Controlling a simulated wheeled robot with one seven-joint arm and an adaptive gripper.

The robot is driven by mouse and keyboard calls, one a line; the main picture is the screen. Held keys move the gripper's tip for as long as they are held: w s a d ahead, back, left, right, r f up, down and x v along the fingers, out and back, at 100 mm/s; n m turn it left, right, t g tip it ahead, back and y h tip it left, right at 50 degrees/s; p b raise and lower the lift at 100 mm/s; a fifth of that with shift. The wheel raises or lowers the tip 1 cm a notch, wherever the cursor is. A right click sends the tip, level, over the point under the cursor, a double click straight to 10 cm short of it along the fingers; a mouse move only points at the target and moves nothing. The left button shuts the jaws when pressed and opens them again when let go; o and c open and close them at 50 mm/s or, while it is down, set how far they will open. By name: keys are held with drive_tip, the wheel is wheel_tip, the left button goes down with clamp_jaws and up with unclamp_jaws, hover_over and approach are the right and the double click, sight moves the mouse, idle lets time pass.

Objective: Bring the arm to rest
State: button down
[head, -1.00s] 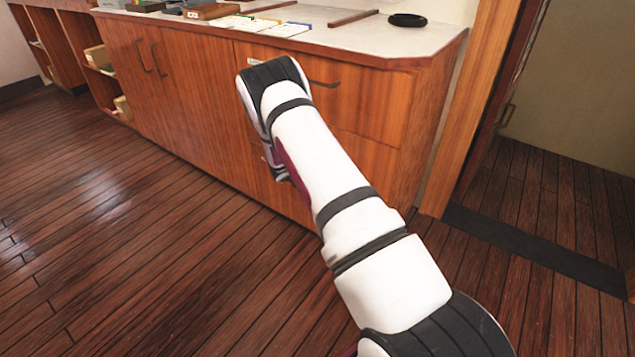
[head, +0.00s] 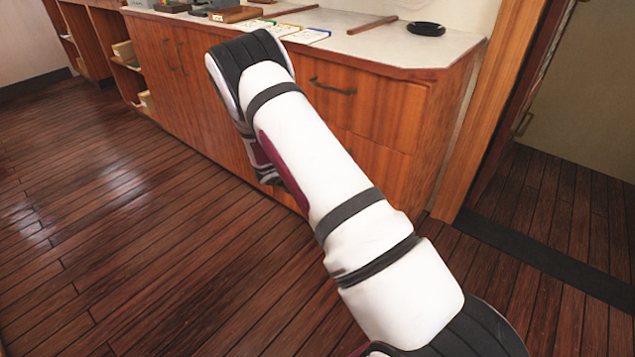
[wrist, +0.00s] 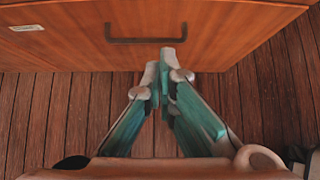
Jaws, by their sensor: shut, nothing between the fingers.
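My gripper (wrist: 160,62) shows in the wrist view with its two fingertips together and nothing between them. The fingers point toward a wooden cabinet front with a dark handle (wrist: 146,40); I cannot tell how wide the gap to it is. In the head view my white arm reaches from the lower right up toward the cabinet and bends down at its far end. My gripper is hidden there behind the arm.
A wooden cabinet (head: 375,105) with a pale countertop (head: 385,45) stands ahead. A black round dish (head: 426,28), coloured cards (head: 306,36) and a brown bar (head: 372,25) lie on it. A doorway (head: 575,150) opens at right. The plank floor (head: 120,235) at left is clear.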

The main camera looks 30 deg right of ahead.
drive_tip(key=s+a+r+m+g, duration=0.15)
drive_tip(key=s+r+m, duration=0.3)
drive_tip(key=r, duration=0.45)
drive_tip(key=s+a+r+m+y, duration=0.15)
drive_tip(key=s+r+m, duration=0.35)
drive_tip(key=r, duration=0.5)
drive_tip(key=s+a+r+m+g, duration=0.1)
drive_tip(key=s+a+r+m, duration=0.15)
drive_tip(key=s+r, duration=0.5)
drive_tip(key=s+a+r+m+y, duration=0.25)
drive_tip(key=s+a, duration=0.35)
drive_tip(key=s, duration=0.4)
drive_tip(key=s+a+r+m+y, duration=0.25)
drive_tip(key=s+a+m, duration=0.2)
drive_tip(key=s, duration=0.55)
drive_tip(key=s+a+r+m+y, duration=0.25)
drive_tip(key=s+a, duration=0.35)
drive_tip(key=s, duration=0.4)
wheel_tip(320, 180, up, 31)
drive_tip(key=t+p, duration=0.4)
drive_tip(key=p, duration=2.4)
drive_tip(key=shift+s+r+p, duration=0.15)
drive_tip(key=shift+s+p, duration=0.15)
drive_tip(key=shift+p, duration=0.1)
